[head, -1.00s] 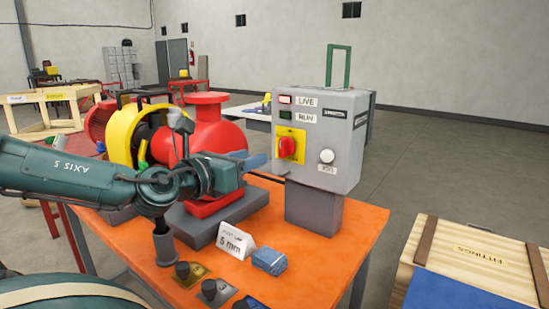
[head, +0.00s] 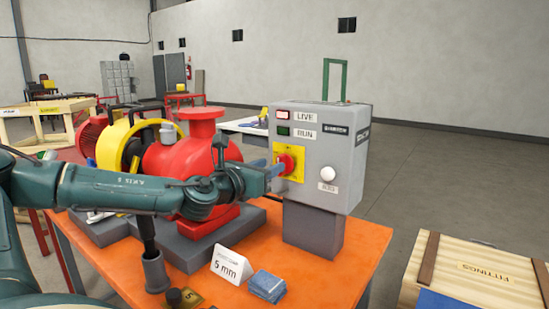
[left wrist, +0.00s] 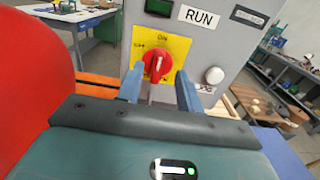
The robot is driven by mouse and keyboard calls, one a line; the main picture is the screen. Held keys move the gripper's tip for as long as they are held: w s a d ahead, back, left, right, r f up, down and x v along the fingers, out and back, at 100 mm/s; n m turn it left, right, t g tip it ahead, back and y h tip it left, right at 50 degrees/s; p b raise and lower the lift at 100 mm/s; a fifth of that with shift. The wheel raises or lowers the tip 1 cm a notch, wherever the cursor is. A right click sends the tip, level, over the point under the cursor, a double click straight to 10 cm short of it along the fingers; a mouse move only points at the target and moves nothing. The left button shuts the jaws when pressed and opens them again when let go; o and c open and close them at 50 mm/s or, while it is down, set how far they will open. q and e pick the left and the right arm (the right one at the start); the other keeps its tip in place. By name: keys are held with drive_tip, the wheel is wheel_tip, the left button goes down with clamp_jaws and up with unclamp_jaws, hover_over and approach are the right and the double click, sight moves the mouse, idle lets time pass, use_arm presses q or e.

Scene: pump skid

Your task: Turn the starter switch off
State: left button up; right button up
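The starter switch is a red rotary knob (head: 288,164) on a yellow plate (head: 296,174), on the front of the grey starter box (head: 345,150). In the left wrist view the knob (left wrist: 157,66) has its grip roughly upright, toward the ON mark at the top of the plate. My left gripper (head: 279,170) is at the knob. Its two blue fingers (left wrist: 160,88) stand apart on either side of the knob's lower part, with visible gaps. I cannot tell whether the fingertips reach past the knob's face. My right gripper is not in view.
A white button (head: 328,174) sits right of the knob. The red pump (head: 180,165) stands close behind my left arm. A "5 mm" card (head: 231,265) and a blue block (head: 267,285) lie on the orange table (head: 340,270).

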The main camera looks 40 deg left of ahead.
use_arm(q)
drive_tip(key=shift+w+a+r+p, duration=0.1)
drive_tip(key=shift+w+a+p, duration=0.05)
drive_tip(key=shift+w+p, duration=0.4)
drive_tip(key=shift+w+a+r+p, duration=0.1)
drive_tip(key=shift+w+p, duration=0.2)
drive_tip(key=shift+w, duration=0.35)
drive_tip(key=shift+w+f+p, duration=0.2)
drive_tip(key=shift+w+p, duration=0.15)
drive_tip(key=shift+w, duration=0.15)
clamp_jaws()
